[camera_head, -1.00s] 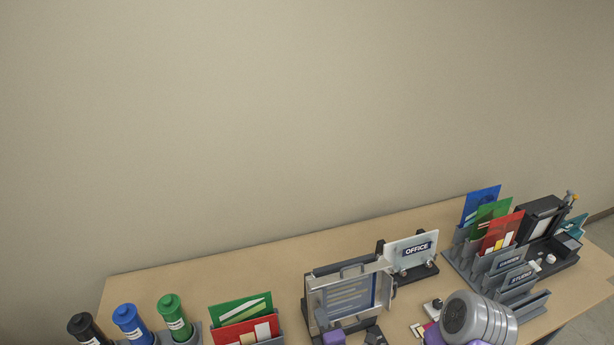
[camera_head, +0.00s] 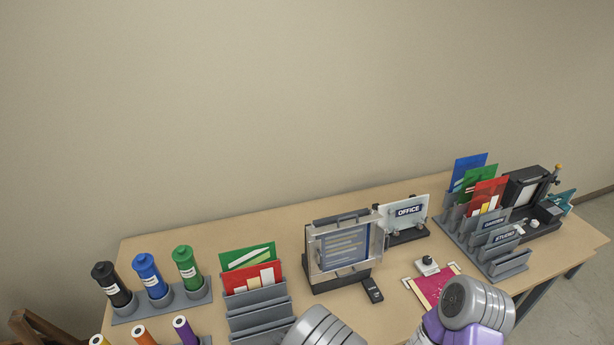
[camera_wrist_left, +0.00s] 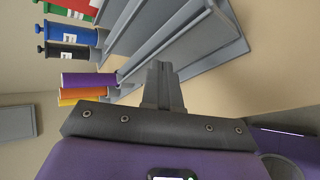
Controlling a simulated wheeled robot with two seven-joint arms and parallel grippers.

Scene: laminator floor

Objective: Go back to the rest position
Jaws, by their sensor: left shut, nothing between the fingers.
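My left gripper (camera_wrist_left: 163,78) shows in the left wrist view. Its two fingers are together with nothing between them, apart from the grey slotted rack (camera_wrist_left: 190,45) behind them. In the head view, grey ringed parts of my arms rise from the bottom edge, in the middle and at the right, and cover part of the table front. The fingers of my left gripper cannot be made out there. My right gripper's fingers are not in view.
On the table (camera_head: 210,245) stand several capped cylinders (camera_head: 150,275), a rack with green and red folders (camera_head: 250,275), a framed clear panel device (camera_head: 343,250), an OFFICE sign (camera_head: 405,212) and a right-hand folder rack (camera_head: 480,240). A crimson sheet (camera_head: 432,285) lies at the front right.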

